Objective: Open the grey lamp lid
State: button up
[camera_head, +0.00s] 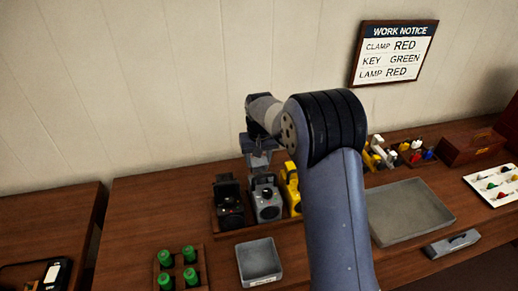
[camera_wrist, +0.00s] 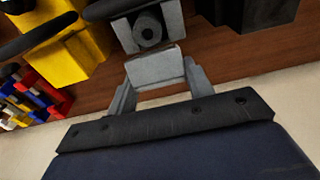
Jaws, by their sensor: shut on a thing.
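The grey lamp (camera_head: 266,203) stands between a black lamp and a yellow lamp on the wooden bench. My gripper (camera_head: 260,168) reaches down to its back upper part from behind. In the wrist view, the grey lamp (camera_wrist: 147,28) is at the top middle, with its round dark front part visible. Its grey lid (camera_wrist: 156,69) shows as a flat plate between the fingers of my gripper (camera_wrist: 157,85), which are shut on it. How far the lid is tilted is hard to tell.
The black lamp (camera_head: 228,207) and yellow lamp (camera_head: 292,189) stand close on either side. A small grey tray (camera_head: 243,265), green pieces (camera_head: 189,254) in a holder and a large grey tray (camera_head: 445,220) are in front and right. A work notice (camera_head: 395,52) hangs on the wall.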

jog(key=w+g+p, duration=0.1)
jog(key=g+p, duration=0.1)
jog(key=p, duration=0.1)
jog(key=shift+w+a+f+g+p, duration=0.1)
jog(key=shift+w+g+p, duration=0.1)
jog(key=shift+g+p, duration=0.15)
jog(key=shift+w+a+f+g+h+p, duration=0.15)
jog(key=shift+w+f+g+h+p, duration=0.3)
jog(key=shift+g, duration=0.8)
jog(key=shift+w, duration=0.1)
jog(key=o, duration=1)
jog(key=shift+f, duration=0.1)
